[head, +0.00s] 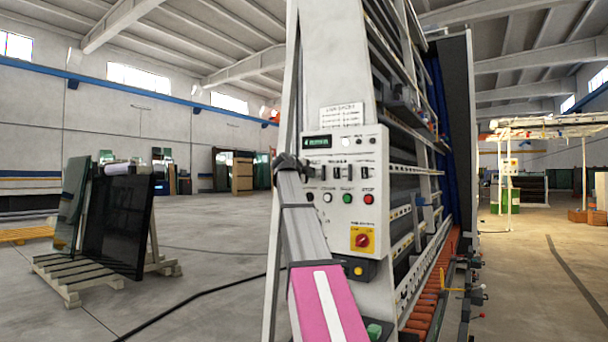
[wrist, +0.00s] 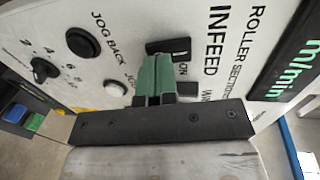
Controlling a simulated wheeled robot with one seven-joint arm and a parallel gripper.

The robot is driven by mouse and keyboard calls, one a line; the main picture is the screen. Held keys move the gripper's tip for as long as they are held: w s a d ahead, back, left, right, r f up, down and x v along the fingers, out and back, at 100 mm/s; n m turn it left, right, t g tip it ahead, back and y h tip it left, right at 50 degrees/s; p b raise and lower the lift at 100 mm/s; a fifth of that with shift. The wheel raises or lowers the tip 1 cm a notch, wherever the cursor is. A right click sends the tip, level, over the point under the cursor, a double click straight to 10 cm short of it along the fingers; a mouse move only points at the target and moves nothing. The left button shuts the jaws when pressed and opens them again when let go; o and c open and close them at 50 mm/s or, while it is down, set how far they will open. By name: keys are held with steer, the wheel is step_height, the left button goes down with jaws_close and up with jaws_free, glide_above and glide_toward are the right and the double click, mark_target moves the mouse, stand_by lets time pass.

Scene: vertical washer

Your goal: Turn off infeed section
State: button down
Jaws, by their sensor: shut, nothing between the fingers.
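The white control panel (head: 345,190) is on the front of the washer and carries a row of black switches under a green display. In the wrist view its INFEED lettering (wrist: 207,45) appears rotated. A black switch part (wrist: 170,46) shows by the word ON, and another dark piece (wrist: 187,90) lies lower. My gripper (wrist: 158,65) has its green fingers together with nothing between them. The fingertips are at the infeed switch area and cover part of it; I cannot tell whether they touch. In the head view my gripper (head: 290,162) is at the panel's upper left edge.
The panel also has a black JOG BACK button (wrist: 83,42), a rotary knob (wrist: 45,70), a red stop button (head: 368,198) and a red-yellow main switch (head: 362,241). A glass rack (head: 115,225) stands at the left.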

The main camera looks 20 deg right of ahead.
steer(key=shift+w+d, duration=0.1)
steer(key=shift+d, duration=0.05)
steer(key=shift+w+d+f, duration=0.2)
stand_by(0.3)
